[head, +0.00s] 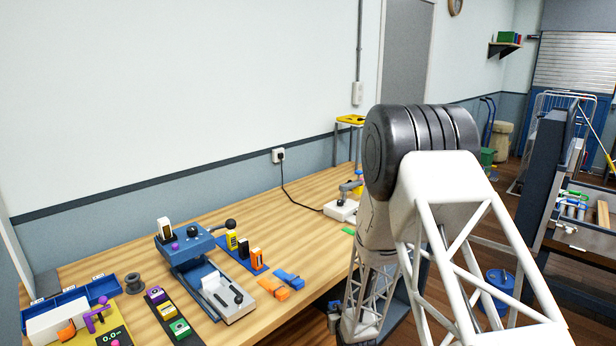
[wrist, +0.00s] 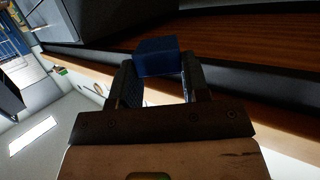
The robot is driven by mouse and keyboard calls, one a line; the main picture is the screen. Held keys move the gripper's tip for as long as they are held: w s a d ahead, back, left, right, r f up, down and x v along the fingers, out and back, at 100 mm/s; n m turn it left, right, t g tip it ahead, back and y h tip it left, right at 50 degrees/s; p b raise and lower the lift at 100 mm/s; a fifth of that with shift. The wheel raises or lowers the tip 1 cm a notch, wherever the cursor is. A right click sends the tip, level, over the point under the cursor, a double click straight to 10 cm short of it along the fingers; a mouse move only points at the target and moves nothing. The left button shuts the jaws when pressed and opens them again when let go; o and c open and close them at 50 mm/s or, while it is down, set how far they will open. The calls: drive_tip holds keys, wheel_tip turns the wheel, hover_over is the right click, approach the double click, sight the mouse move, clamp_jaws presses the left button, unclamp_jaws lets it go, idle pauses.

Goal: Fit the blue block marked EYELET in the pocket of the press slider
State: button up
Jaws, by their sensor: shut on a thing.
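In the wrist view my gripper (wrist: 157,72) is shut on a dark blue block (wrist: 158,55), held between the fingertips. No EYELET marking can be read on it. In the head view my gripper and the block are hidden behind my arm. The blue press (head: 186,247) stands on the wooden bench at the lower left of the head view, apart from my arm. Its light grey slider (head: 238,309) sticks out at the front, with a white piece and a dark handle on it. I cannot make out the pocket clearly.

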drive_tip(key=w+d+f+m+h, duration=0.2)
drive_tip(key=w+d+f, duration=0.5)
drive_tip(key=w, duration=0.3)
drive_tip(key=shift+d+f+h, duration=0.25)
drive_tip(key=shift+d+h, duration=0.15)
drive_tip(key=shift+d, duration=0.25)
drive_tip(key=s+f, duration=0.8)
drive_tip(key=f, duration=0.2)
drive_tip(key=shift+s+a, duration=0.1)
idle(1.1)
